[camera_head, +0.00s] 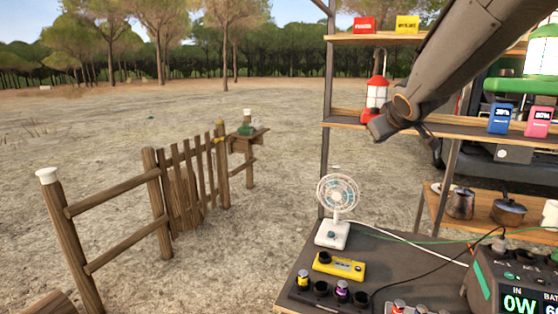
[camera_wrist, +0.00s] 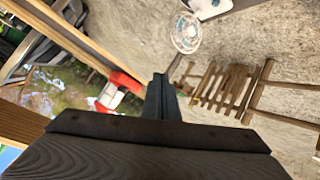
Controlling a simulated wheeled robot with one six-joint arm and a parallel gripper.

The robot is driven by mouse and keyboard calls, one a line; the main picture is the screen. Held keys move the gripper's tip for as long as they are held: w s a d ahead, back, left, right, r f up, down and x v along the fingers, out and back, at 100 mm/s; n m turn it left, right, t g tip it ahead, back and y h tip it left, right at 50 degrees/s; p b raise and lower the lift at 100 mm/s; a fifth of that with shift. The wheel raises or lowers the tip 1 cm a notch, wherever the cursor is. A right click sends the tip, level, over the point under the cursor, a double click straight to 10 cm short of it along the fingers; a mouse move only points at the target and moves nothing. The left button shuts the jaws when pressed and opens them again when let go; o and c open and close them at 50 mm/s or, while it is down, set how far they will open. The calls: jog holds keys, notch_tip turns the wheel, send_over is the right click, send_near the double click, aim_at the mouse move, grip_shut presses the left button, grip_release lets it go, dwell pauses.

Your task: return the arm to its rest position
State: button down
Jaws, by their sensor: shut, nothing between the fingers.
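My arm (camera_head: 455,60) reaches in from the upper right of the head view, slanting down to the left in front of the shelves. My gripper is at its lower end, and its fingers are hard to make out there. In the wrist view my gripper (camera_wrist: 160,80) is shut, with the dark fingers together and nothing between them. A red and white lantern (camera_head: 376,92) stands on the middle shelf, close beside or behind the arm's end in the picture. It also shows in the wrist view (camera_wrist: 118,92), just left of the fingers. I cannot tell whether they touch.
The shelf (camera_head: 345,120) holds blue (camera_head: 500,118) and pink (camera_head: 538,121) devices. Below, the dark table (camera_head: 385,250) carries a white fan (camera_head: 333,232), a yellow power strip (camera_head: 339,266) and a power station (camera_head: 500,275). A wooden fence (camera_head: 115,212) stands left on open ground.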

jog(key=s+a+f+m+g, duration=0.1)
jog(key=s+a+f+g, duration=0.2)
jog(key=s+f, duration=0.6)
jog(key=s+a+f+m+g+y+b, duration=0.1)
jog(key=s+a+f+g, duration=0.1)
jog(key=s+f, duration=0.8)
jog(key=s+a+f+m+g+b, duration=0.1)
jog(key=s+f+g, duration=0.4)
jog(key=s+f, duration=0.5)
jog(key=a+m, duration=0.1)
jog(key=a, duration=0.1)
jog(key=shift+s+a+f+y, duration=0.2)
jog(key=shift+a+f+y, duration=0.1)
jog(key=shift+f, duration=0.1)
